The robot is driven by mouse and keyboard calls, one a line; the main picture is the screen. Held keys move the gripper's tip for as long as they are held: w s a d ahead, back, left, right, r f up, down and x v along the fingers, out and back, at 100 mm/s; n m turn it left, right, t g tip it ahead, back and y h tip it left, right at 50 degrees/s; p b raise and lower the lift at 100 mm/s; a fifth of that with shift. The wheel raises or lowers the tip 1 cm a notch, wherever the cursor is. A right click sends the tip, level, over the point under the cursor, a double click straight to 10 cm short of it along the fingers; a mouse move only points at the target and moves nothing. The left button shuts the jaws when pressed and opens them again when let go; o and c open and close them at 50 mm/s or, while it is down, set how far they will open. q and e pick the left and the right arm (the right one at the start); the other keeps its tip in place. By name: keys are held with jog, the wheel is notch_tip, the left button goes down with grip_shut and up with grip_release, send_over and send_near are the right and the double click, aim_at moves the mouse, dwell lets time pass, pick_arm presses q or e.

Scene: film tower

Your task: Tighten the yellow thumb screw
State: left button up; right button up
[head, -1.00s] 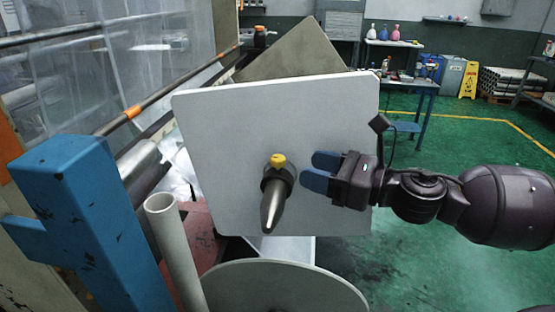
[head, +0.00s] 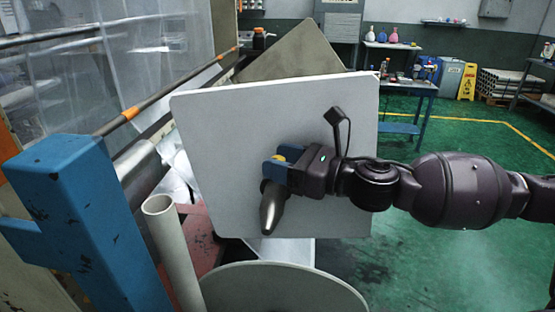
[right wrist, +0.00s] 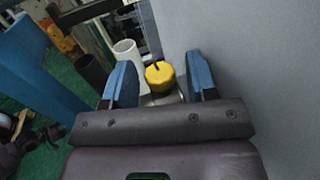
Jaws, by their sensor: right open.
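The yellow thumb screw (right wrist: 160,76) sits between the two blue fingers of my open right gripper (right wrist: 160,84) in the right wrist view. A gap shows on each side of the screw. In the head view the screw (head: 279,158) is mostly hidden by the right gripper (head: 276,166). The screw tops a grey metal cone-shaped fitting (head: 271,210) that stands out from a pale square panel (head: 230,130). My left gripper is in neither view.
A blue post (head: 75,215) and a pale upright tube (head: 172,250) stand at the left. A round grey disc (head: 285,288) lies below the panel. A blue workbench (head: 408,110) stands farther back. Green floor (head: 470,270) is open at the right.

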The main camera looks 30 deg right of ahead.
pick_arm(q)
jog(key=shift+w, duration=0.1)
pick_arm(e)
jog(key=shift+w+a, duration=0.3)
jog(key=shift+w, duration=0.05)
jog(key=c, duration=0.9)
jog(key=shift+r+m+h+p, duration=0.15)
jog(key=shift+m+h+p, duration=0.15)
jog(key=shift+h+p, duration=0.1)
jog(key=m+t+h+p, duration=0.2)
jog(key=m+h+p, duration=0.1)
jog(key=h, duration=0.1)
jog(key=shift+r+p, duration=0.1)
jog(key=shift+p, duration=0.25)
jog(key=shift+m+t+h+p, duration=0.3)
jog(key=shift+m+h+p, duration=0.15)
jog(key=shift+h, duration=0.15)
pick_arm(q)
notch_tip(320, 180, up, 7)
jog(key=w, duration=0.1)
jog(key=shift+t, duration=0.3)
pick_arm(e)
jog(key=shift+f+h, duration=0.2)
jog(key=shift+h, duration=0.1)
